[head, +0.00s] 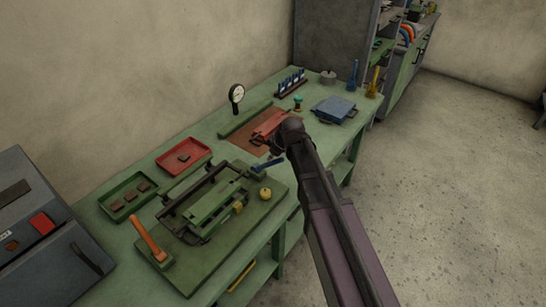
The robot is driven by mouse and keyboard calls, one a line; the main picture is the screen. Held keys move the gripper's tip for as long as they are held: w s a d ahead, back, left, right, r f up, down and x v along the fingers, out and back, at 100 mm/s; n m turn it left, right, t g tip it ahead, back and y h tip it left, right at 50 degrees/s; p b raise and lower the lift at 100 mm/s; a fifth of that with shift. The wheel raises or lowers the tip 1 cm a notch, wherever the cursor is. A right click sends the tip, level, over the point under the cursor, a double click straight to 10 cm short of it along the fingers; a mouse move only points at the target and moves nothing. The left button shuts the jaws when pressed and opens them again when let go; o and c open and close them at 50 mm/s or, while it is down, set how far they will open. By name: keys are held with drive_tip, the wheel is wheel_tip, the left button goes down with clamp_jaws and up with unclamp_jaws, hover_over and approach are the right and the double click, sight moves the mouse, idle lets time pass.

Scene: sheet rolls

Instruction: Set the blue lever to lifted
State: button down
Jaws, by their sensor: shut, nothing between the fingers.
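The blue lever (268,164) is at the far right corner of the green roll machine (215,203) on the bench. Its handle lies low, close to level. My gripper (268,141) is just beyond the lever in the picture, over the red-brown mat, and looks apart from it. The gripper is shut and empty; its fingertips are small and dark here. My arm comes in from the lower right and hides part of the bench edge beside the lever. An orange lever (149,240) stands tilted at the machine's near left corner.
A yellow knob (265,194) sits near the lever. A red tray (184,156) and a green tray (127,195) lie to the left. A dial gauge (237,94), blue box (334,110) and upright blue tool (353,74) stand farther back. Floor at right is clear.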

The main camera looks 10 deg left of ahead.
drive_tip(key=w+a+r+p+v, duration=0.1)
drive_tip(key=a+p+v, duration=0.1)
drive_tip(key=p+v, duration=0.8)
drive_tip(key=shift+s+d+r+p, duration=0.2)
drive_tip(key=shift+r+p, duration=0.2)
drive_tip(key=shift+r, duration=0.2)
idle(0.6)
drive_tip(key=s+d+f+m+g+h+b, duration=0.1)
drive_tip(key=s+d+f+m+h+b, duration=0.1)
drive_tip(key=s+d+m, duration=0.5)
drive_tip(key=s+d+f+m+g+h+b, duration=0.2)
drive_tip(key=s+d+f+m, duration=0.2)
drive_tip(key=d, duration=1.1)
drive_tip(key=s+m, duration=0.2)
drive_tip(key=s, duration=0.2)
drive_tip(key=shift+d+f+m, duration=0.25)
drive_tip(key=shift+d+m, duration=0.1)
drive_tip(key=shift+m, duration=0.05)
drive_tip(key=shift+s, duration=0.15)
